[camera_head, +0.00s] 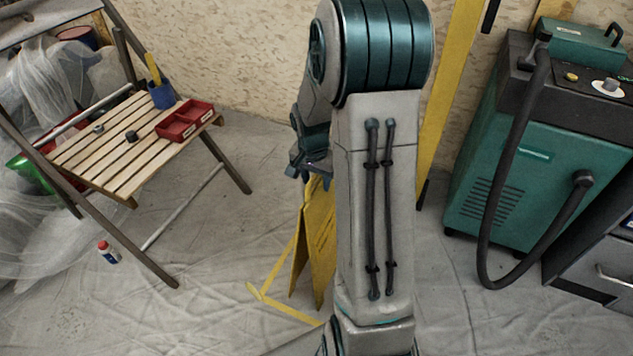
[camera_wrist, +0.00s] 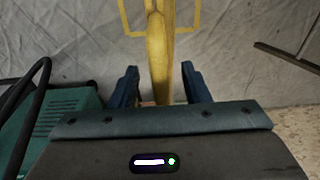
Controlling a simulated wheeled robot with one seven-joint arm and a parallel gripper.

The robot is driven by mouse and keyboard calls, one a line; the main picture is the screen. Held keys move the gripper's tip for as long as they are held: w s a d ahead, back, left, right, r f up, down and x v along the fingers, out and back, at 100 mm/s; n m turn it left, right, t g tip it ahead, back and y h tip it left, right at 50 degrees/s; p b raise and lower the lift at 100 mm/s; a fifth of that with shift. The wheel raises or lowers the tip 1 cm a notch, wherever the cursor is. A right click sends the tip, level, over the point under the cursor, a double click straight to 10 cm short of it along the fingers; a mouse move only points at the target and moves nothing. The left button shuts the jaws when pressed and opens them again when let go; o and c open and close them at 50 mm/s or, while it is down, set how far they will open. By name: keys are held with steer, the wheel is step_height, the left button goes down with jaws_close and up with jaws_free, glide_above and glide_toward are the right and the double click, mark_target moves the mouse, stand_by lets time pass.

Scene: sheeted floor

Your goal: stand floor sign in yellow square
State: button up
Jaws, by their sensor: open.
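The yellow floor sign (camera_head: 318,240) stands upright on the sheeted floor, partly hidden behind my arm. Its visible feet are within the visible left and front lines of the yellow square (camera_head: 284,308), a taped outline whose right part is hidden. In the wrist view the sign (camera_wrist: 158,55) shows from above as a narrow yellow strip, with part of the square (camera_wrist: 131,34) around it. My gripper (camera_head: 310,168) is at the top of the sign. In the wrist view my gripper (camera_wrist: 159,69) is open, fingers either side of the sign with gaps visible.
A slatted wooden table (camera_head: 118,150) with a red tray (camera_head: 186,121) and blue cup (camera_head: 161,95) stands at left. A small bottle (camera_head: 108,252) is on the floor. A teal machine (camera_head: 540,150) with a black hose stands at right. Floor between table and sign is clear.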

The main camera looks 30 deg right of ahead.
steer(key=r+p, duration=0.1)
steer(key=r, duration=0.5)
steer(key=a+r+p, duration=0.1)
steer(key=r, duration=0.2)
steer(key=shift+s+r+p, duration=0.2)
steer(key=shift+s+p, duration=0.15)
steer(key=shift+s+a+r, duration=0.1)
steer(key=shift+a+r, duration=0.05)
steer(key=shift+r, duration=0.1)
steer(key=s+a+r+n, duration=0.2)
steer(key=s+a+n, duration=0.3)
steer(key=s, duration=0.3)
steer(key=s+a+r+n+y, duration=0.1)
steer(key=s+a+r+n, duration=0.2)
steer(key=s+a+n, duration=0.2)
steer(key=shift+s+a+r+n, duration=0.15)
steer(key=shift+s+a+n, duration=0.15)
steer(key=shift+s+a, duration=1.45)
steer(key=shift+s+d, duration=0.45)
